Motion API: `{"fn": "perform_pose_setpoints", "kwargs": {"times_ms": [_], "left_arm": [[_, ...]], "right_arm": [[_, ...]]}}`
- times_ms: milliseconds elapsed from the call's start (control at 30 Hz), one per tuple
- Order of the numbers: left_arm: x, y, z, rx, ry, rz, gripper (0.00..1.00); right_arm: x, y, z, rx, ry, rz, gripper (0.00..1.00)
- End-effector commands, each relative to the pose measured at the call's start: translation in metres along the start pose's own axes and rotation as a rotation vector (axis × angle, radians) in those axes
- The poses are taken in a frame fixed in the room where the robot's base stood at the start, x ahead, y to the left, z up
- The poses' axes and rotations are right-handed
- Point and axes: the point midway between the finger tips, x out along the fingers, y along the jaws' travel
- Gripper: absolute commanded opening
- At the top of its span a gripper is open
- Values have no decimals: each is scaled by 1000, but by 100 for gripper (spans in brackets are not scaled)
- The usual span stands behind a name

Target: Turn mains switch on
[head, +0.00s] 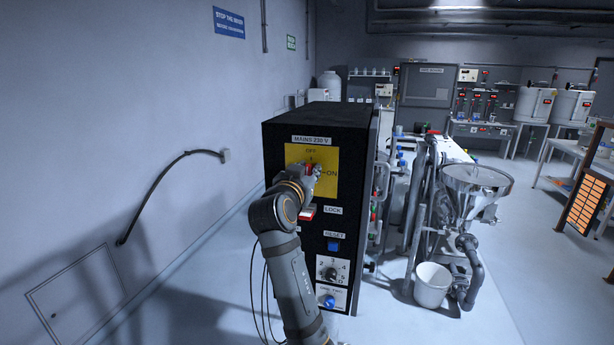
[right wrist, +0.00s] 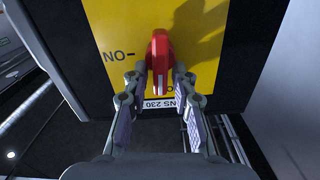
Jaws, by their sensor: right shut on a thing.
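The mains switch is a red handle (head: 310,167) on a yellow plate (head: 328,157) near the top of a black cabinet. OFF is printed above the handle and ON to its right. The handle looks upright, along the line towards OFF. In the right wrist view, the red handle (right wrist: 160,62) stands between the fingers, with ON upside down at its left. My right gripper (head: 312,178) is shut on the handle and covers part of it in the head view; it also shows in the right wrist view (right wrist: 159,80). My left gripper is not in view.
Below the switch, the black cabinet (head: 290,140) carries a red LOCK piece (head: 307,213), a blue RESET button (head: 333,246) and a numbered dial (head: 329,273). A steel hopper (head: 476,185) and a white bucket (head: 432,286) stand at the right. The floor beyond is clear.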

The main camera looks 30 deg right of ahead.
Motion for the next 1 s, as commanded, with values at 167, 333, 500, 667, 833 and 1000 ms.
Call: {"fn": "perform_pose_setpoints", "kwargs": {"times_ms": [167,333,500,667,833,1000], "left_arm": [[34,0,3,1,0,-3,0],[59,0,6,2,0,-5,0],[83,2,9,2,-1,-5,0],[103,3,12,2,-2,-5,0],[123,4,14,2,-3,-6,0],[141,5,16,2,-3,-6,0]], "right_arm": [[0,3,10,139,-2,2,0],[0,6,11,299,-3,1,0],[0,8,12,460,-4,2,0],[0,10,13,613,-5,2,0],[0,11,14,773,-6,3,0],[0,12,16,935,-7,2,0]]}}
